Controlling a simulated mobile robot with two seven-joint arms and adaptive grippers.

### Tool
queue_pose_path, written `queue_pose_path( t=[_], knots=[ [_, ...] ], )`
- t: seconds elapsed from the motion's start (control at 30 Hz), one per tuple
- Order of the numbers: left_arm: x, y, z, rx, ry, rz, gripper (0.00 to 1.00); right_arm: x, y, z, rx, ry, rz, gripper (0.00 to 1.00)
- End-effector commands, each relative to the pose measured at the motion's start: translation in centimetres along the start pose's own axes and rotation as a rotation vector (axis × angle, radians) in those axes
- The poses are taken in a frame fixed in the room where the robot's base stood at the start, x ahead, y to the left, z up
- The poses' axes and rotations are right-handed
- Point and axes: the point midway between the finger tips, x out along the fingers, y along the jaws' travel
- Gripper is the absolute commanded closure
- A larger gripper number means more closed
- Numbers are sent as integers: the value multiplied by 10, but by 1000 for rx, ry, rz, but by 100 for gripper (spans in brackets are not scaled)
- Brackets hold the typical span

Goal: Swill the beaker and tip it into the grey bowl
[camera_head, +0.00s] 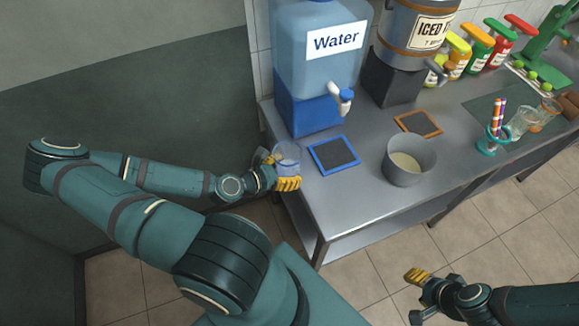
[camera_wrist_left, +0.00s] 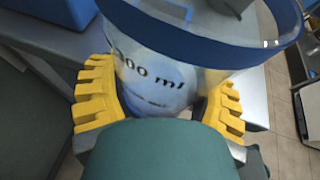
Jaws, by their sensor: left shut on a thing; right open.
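The clear beaker (camera_head: 287,157) is between the yellow fingers of my left gripper (camera_head: 280,172), at the left end of the steel counter. In the left wrist view the beaker (camera_wrist_left: 160,65) shows a blue rim and "ml" lettering, with the yellow fingers closed on both its sides. Its contents are hard to make out. The grey bowl (camera_head: 408,172) stands on the counter to the right, with something pale inside. My right gripper (camera_head: 423,294) is open and empty, low at the right, away from the counter.
A blue water dispenser (camera_head: 310,80) with a white tap stands behind the beaker. A blue-edged mat (camera_head: 333,154) lies between beaker and bowl, and an orange-edged mat (camera_head: 418,123) behind the bowl. A straw holder (camera_head: 494,138), glasses (camera_head: 521,121) and bottles (camera_head: 478,48) stand further right.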

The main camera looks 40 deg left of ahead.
Motion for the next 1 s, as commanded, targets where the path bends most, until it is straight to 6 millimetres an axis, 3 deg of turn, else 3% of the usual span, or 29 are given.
queue_pose_path(
  t=[0.23, 0.53, 1.0],
  knots=[
    [-2, -15, 0, -1, -1, -2, 74, -5, -2, -1, 0, 0, 0, 53],
    [14, -19, 7, 1, -1, -1, 74, -11, -4, -1, 0, 0, 0, 53],
    [16, 2, 7, -2, 0, 2, 74, -10, -4, -1, 0, 0, 0, 53]
  ],
)
